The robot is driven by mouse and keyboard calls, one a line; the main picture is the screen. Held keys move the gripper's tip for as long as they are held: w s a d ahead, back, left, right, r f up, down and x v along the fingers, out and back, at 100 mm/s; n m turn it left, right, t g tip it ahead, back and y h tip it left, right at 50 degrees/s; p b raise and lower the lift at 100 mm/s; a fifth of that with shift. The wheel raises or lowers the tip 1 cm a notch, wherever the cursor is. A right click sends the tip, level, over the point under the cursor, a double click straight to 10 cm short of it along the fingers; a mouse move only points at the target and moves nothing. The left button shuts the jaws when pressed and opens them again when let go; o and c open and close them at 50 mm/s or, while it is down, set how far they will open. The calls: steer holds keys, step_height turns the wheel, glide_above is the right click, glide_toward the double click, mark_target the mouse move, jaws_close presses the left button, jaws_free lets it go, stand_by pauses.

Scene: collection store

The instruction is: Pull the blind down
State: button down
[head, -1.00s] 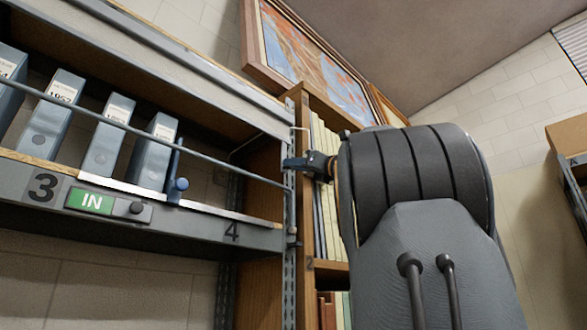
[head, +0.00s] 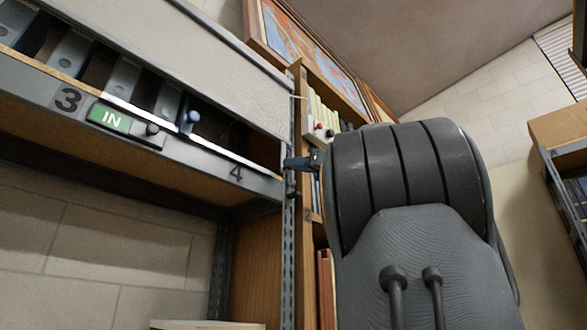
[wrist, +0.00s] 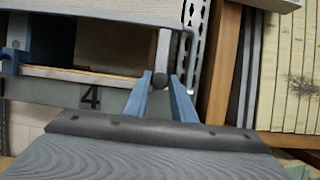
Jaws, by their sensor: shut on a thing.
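The blind (head: 170,62) is a pale grey sheet across the front of the shelf bay, part-way down. Its lower edge covers the tops of the grey boxes and leaves a gap above the shelf front. My gripper (head: 286,163) is at the bay's right end, by the metal upright. In the wrist view my gripper's blue fingers (wrist: 161,82) are shut on a small dark knob (wrist: 160,80) below a pale vertical strip (wrist: 163,48). The blind also shows along the top of the wrist view (wrist: 110,12). My arm hides part of the right side.
A wooden bookcase (head: 303,110) stands close right of the upright. A framed picture (head: 310,50) hangs above.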

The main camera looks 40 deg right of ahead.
steer(key=shift+f+b, duration=1.9)
steer(key=shift+f, duration=0.35)
steer(key=c, duration=1.5)
jaws_free()
steer(key=b+v, duration=0.2)
steer(key=v, duration=0.6)
steer(key=shift+r, duration=0.1)
